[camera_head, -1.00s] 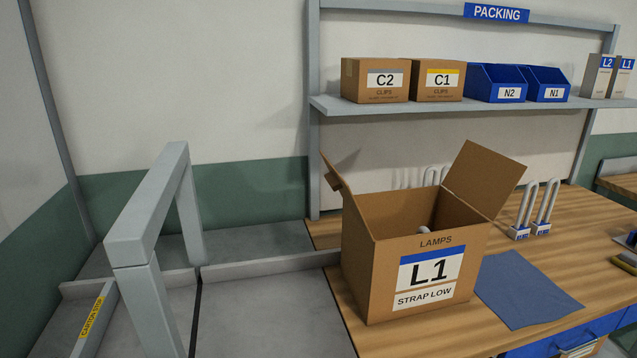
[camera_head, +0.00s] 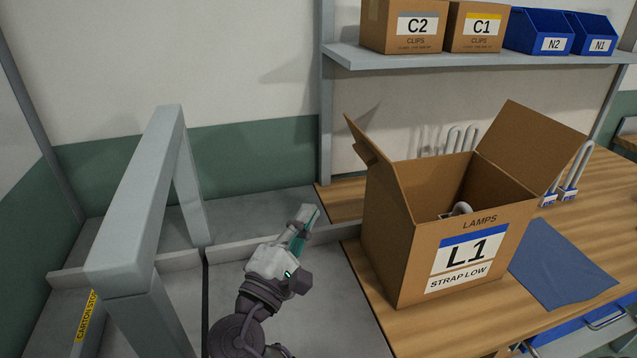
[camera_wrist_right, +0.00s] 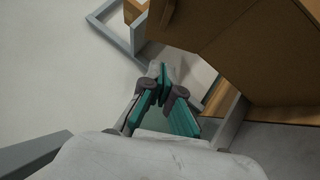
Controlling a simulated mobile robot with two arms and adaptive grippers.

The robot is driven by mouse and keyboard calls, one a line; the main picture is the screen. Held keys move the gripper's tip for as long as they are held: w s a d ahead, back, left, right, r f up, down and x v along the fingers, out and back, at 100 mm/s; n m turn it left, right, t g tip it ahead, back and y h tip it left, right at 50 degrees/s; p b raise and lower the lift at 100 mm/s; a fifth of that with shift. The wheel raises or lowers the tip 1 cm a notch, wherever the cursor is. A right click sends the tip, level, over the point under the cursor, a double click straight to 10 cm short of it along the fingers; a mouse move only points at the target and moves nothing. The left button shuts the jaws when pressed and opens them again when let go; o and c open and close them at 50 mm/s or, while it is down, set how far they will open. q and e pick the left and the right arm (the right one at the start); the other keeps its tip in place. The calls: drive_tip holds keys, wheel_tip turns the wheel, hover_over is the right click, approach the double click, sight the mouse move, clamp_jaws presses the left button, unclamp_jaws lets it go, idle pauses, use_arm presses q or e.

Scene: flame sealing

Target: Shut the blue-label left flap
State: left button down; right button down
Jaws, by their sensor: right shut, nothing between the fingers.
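The L1 lamps carton (camera_head: 470,258) with a blue-topped label stands on the wooden bench. Its left flap (camera_head: 368,143) stands up, leaning outward to the left. Its right flap (camera_head: 532,145) is also open, leaning outward to the right. A white lamp (camera_head: 459,209) shows inside. My right gripper (camera_head: 304,218) is shut and empty, left of the carton and apart from it, below the left flap's top edge. In the right wrist view, the gripper's fingertips (camera_wrist_right: 160,72) are together, with the carton's brown side (camera_wrist_right: 255,55) close by at upper right. My left gripper is out of view.
A grey metal frame (camera_head: 140,215) stands to the left over the grey conveyor surface. A shelf (camera_head: 470,58) with cartons and blue bins is above the bench.

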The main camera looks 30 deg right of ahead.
drive_tip(key=s+d+p+x, duration=0.1)
drive_tip(key=p+x, duration=0.4)
drive_tip(key=x, duration=0.7)
drive_tip(key=shift+s+d+r, duration=0.2)
drive_tip(key=shift+s+r, duration=0.2)
drive_tip(key=shift+s, duration=0.3)
drive_tip(key=shift+w, duration=0.1)
